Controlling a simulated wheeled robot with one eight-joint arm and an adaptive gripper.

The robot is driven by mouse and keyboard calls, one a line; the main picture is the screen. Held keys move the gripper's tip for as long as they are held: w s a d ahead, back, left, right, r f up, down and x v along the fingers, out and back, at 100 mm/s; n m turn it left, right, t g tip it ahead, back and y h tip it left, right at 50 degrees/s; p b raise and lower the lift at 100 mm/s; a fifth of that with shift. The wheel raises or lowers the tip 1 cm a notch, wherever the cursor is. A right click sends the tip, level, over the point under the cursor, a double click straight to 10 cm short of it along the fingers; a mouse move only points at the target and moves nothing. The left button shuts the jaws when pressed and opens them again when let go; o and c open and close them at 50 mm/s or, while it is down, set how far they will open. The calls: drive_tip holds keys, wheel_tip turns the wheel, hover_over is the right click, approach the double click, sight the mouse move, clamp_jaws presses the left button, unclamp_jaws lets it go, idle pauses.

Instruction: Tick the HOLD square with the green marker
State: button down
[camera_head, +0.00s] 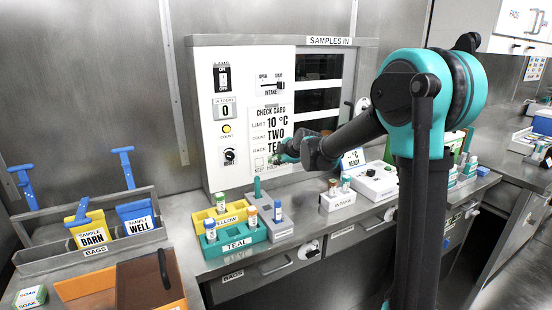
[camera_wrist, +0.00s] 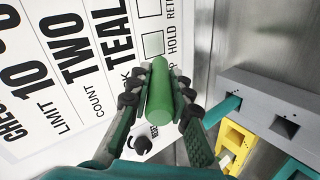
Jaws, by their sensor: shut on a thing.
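The check card (camera_head: 262,121) is on the white panel, with a row of small squares at its bottom. In the wrist view the card (camera_wrist: 75,100) is turned sideways. The HOLD square (camera_wrist: 153,43) looks blank, with its label beside it. My gripper (camera_wrist: 158,92) is shut on the green marker (camera_wrist: 160,100), which points toward the card just by the HOLD square. The marker covers the neighbouring KEEP square. Its tip is hidden, so I cannot tell whether it touches. In the head view my gripper (camera_head: 283,152) is close to the card's lower right.
A dark knob (camera_head: 229,156) is on the panel left of the card. Below stand a yellow rack (camera_head: 205,217), a teal rack (camera_head: 252,237) and a grey holder (camera_head: 280,213). A white INTAKE block (camera_head: 343,202) stands to the right.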

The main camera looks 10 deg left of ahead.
drive_tip(key=shift+s+d, duration=0.45)
drive_tip(key=shift+s, duration=0.25)
drive_tip(key=shift+s+d, duration=0.45)
drive_tip(key=shift+s, duration=0.25)
drive_tip(key=shift+s+d, duration=0.45)
drive_tip(key=shift+s, duration=0.25)
drive_tip(key=shift+d, duration=0.1)
drive_tip(key=shift+s+d, duration=0.4)
drive_tip(key=shift+s, duration=0.25)
drive_tip(key=shift+s+d, duration=0.35)
drive_tip(key=shift+s, duration=0.25)
drive_tip(key=shift+w+a, duration=0.65)
drive_tip(key=shift+w, duration=0.35)
drive_tip(key=shift+w+a, duration=0.7)
drive_tip(key=shift+w, duration=0.35)
drive_tip(key=shift+w+a, duration=0.65)
drive_tip(key=shift+w, duration=0.35)
drive_tip(key=shift+w+a, duration=0.55)
drive_tip(key=shift+w, duration=0.15)
